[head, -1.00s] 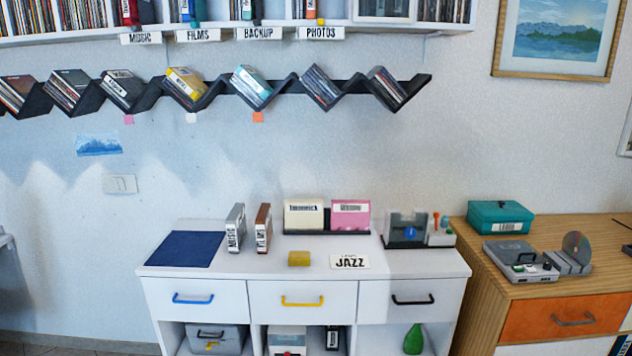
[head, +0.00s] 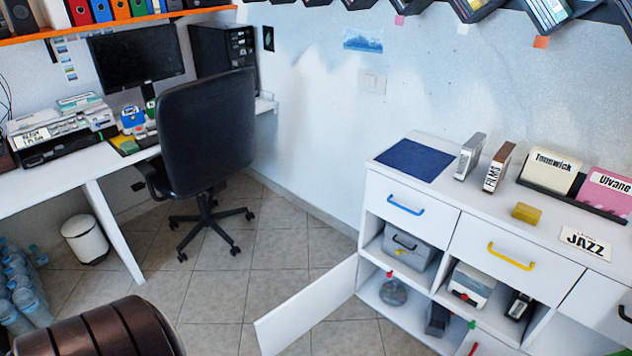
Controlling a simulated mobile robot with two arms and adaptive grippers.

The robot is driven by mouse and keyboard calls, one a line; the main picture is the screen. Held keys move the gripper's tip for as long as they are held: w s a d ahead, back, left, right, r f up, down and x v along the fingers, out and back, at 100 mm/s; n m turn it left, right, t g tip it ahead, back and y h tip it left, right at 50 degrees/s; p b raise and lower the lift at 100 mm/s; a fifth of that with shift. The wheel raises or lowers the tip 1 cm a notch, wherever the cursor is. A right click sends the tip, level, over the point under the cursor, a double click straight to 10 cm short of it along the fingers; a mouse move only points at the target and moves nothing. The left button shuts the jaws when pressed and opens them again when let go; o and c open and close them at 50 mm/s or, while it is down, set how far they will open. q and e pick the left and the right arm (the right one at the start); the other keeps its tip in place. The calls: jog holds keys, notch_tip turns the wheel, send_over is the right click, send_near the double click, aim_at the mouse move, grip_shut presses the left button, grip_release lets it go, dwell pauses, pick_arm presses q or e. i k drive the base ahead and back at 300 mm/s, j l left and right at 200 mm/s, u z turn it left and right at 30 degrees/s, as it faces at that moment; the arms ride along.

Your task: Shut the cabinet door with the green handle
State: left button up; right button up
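A white cabinet door (head: 306,308) stands swung open at the lower left of the white cabinet (head: 362,233). Its outer face is turned away, so no handle shows on it. The open compartment behind it holds a round clear object (head: 393,291) and a dark box (head: 438,319). A small green piece (head: 472,324) and a small red piece (head: 473,349) show low on the cabinet front; I cannot tell whether the green one is a handle. Neither of my grippers is in view.
A black office chair (head: 206,130) stands by the white desk (head: 45,193). A white bin (head: 86,239) and water bottles (head: 22,297) are at left. A brown ridged rounded object (head: 100,330) fills the lower left corner. Tiled floor (head: 215,290) left of the door is clear.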

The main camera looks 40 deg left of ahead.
aim_at(279, 327)
jog(key=j+z, duration=0.1)
jog(key=j, duration=0.45)
jog(key=j+z, duration=0.15)
jog(key=j, duration=0.4)
jog(key=j+z, duration=0.1)
jog(key=j, duration=0.5)
jog(key=j+z, duration=0.15)
jog(key=j, duration=0.4)
jog(key=k+j+z, duration=0.1)
jog(key=j, duration=0.4)
jog(key=k+j+z, duration=0.1)
jog(key=j, duration=0.45)
jog(key=k+j+z, duration=0.15)
jog(key=j, duration=0.4)
jog(key=k+j+z, duration=0.1)
jog(key=j, duration=0.4)
jog(key=k, duration=0.05)
